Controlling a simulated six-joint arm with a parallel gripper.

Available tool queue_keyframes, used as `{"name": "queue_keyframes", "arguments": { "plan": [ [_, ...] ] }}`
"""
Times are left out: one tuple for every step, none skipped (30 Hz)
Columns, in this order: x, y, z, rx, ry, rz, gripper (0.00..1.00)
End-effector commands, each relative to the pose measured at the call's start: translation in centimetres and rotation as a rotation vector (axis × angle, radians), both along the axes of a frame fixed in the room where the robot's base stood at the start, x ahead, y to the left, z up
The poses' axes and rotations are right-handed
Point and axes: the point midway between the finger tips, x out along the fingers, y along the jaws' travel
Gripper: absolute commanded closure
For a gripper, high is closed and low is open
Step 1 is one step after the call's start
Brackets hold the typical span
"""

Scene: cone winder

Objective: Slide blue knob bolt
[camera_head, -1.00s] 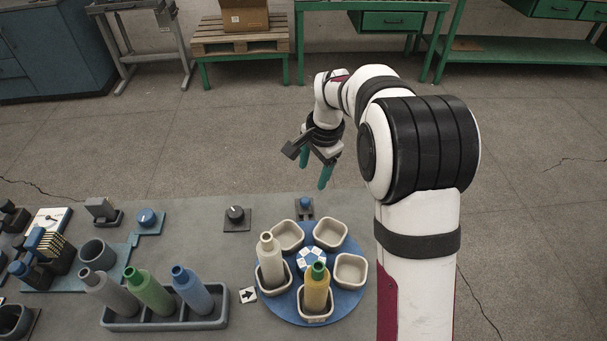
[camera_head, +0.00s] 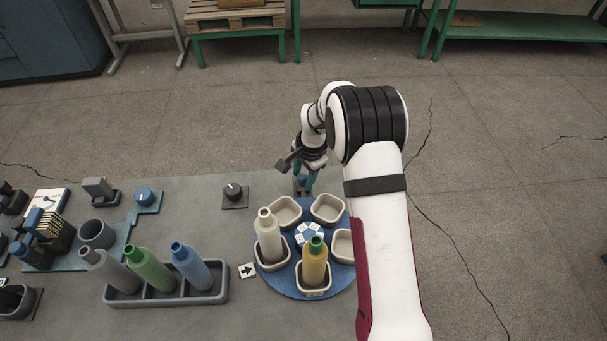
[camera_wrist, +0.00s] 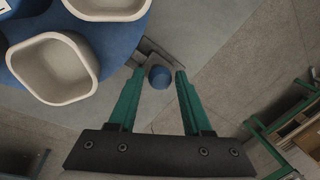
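The blue knob (camera_wrist: 159,76) of the bolt shows in the wrist view as a round cap on a grey bolt plate (camera_wrist: 147,52). In the head view the knob (camera_head: 302,179) sits at the table's far edge, just behind the blue turntable, partly covered by my fingers. My gripper (camera_wrist: 160,72) is open, with its green fingertips on either side of the knob and gaps between knob and fingers. In the head view my gripper (camera_head: 304,177) points down over the bolt. I cannot tell how far its tips are above the plate.
The blue turntable (camera_head: 274,279) carries several cream trays, two holding bottles. A grey rack (camera_head: 217,297) with three bottles stands left of it. Open floor is beyond the table edge.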

Motion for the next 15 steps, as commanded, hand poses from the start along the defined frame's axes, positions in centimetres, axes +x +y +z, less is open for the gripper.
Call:
{"name": "queue_keyframes", "arguments": {
  "plan": [
    [0.0, 0.0, 0.01, 0.0, 0.0, 0.0, 0.62],
    [0.0, 0.0, 0.01, 0.0, 0.0, 0.0, 0.67],
    [0.0, -0.01, 0.02, 0.0, 0.0, 0.0, 0.74],
    [0.0, 0.0, 0.02, 0.0, 0.0, 0.0, 0.8],
    [0.0, 0.0, 0.02, 0.0, 0.0, 0.0, 0.85],
    [0.0, -0.01, 0.03, 0.0, 0.0, 0.0, 0.92],
    [0.0, -0.01, 0.03, 0.0, 0.0, 0.0, 0.98],
    [0.0, -0.01, 0.03, 0.0, 0.0, 0.0, 1.0],
    [0.0, -0.01, 0.03, 0.0, 0.0, 0.0, 1.0],
    [0.0, -0.01, 0.04, 0.0, 0.0, 0.0, 1.0],
    [0.0, -0.01, 0.04, 0.0, 0.0, 0.0, 1.0],
    [0.0, -0.01, 0.04, 0.0, 0.0, 0.0, 1.0],
    [0.0, -0.01, 0.04, 0.0, 0.0, 0.0, 1.0],
    [0.0, -0.01, 0.04, 0.0, 0.0, 0.0, 1.0],
    [0.0, -0.01, 0.05, 0.0, 0.0, 0.0, 1.0]
  ]
}}
